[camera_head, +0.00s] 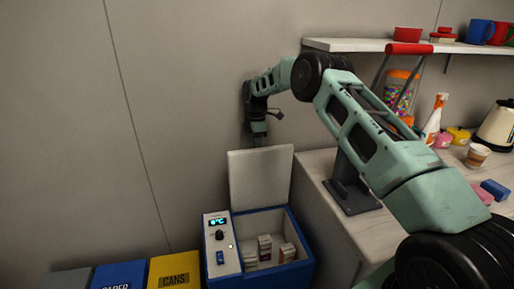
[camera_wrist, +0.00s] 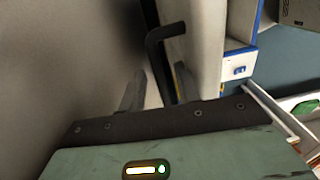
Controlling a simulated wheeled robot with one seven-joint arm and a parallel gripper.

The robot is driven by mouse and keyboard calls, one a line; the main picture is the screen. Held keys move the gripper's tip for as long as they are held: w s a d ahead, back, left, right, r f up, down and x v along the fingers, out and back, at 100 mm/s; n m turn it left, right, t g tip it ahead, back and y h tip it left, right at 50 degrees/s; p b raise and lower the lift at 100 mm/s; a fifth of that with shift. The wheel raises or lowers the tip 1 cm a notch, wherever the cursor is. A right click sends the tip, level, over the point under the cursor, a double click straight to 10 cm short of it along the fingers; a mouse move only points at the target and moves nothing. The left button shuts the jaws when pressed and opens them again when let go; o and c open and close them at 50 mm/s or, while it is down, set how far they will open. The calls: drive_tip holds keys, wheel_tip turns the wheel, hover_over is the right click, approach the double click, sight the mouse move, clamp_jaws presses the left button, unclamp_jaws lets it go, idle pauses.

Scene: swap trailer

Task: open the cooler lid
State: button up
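The cooler (camera_head: 262,268) is a blue and white box on the left of the counter. Its pale lid (camera_head: 259,178) stands raised, nearly upright, at the back of the box. In the wrist view the lid (camera_wrist: 205,45) is a pale panel to the right of the fingers. My gripper (camera_head: 258,137) is above the lid's top edge, pointing down. In the wrist view its two grey fingers (camera_wrist: 158,88) are apart, and nothing is clearly held between them. A dark bent bar shows near the fingers. Whether a finger touches the lid is hard to tell.
Several small cartons (camera_head: 265,248) stand inside the cooler. Yellow (camera_head: 174,270) and blue (camera_head: 119,275) bins are to its left. A counter (camera_head: 330,190) with a kettle (camera_head: 497,125) and other items is at right, under a shelf (camera_head: 350,45). The wall is close behind.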

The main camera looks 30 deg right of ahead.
wheel_tip(320, 180, up, 12)
drive_tip(key=b, duration=0.1)
drive_tip(key=shift+w+f, duration=0.2)
drive_tip(key=shift+w, duration=0.15)
idle(0.4)
drive_tip(key=s+a+r+m, duration=0.15)
drive_tip(key=s+a, duration=0.25)
drive_tip(key=a, duration=0.5)
drive_tip(key=s+a+r, duration=0.3)
drive_tip(key=a, duration=0.6)
drive_tip(key=s+a+m+y, duration=0.1)
drive_tip(key=s+a, duration=0.9)
drive_tip(key=s, duration=0.3)
drive_tip(key=s+a+m, duration=0.2)
drive_tip(key=s+a, duration=0.2)
drive_tip(key=s, duration=1.1)
drive_tip(key=s+d+f+m, duration=0.1)
drive_tip(key=s+d+f, duration=0.1)
drive_tip(key=s, duration=0.5)
drive_tip(key=s+d+f+m, duration=0.1)
drive_tip(key=s+d+f, duration=0.1)
drive_tip(key=s, duration=0.5)
drive_tip(key=shift+s+f+m+t+h, duration=0.3)
drive_tip(key=shift+s+f+m+t, duration=0.05)
drive_tip(key=shift+f+t, duration=0.1)
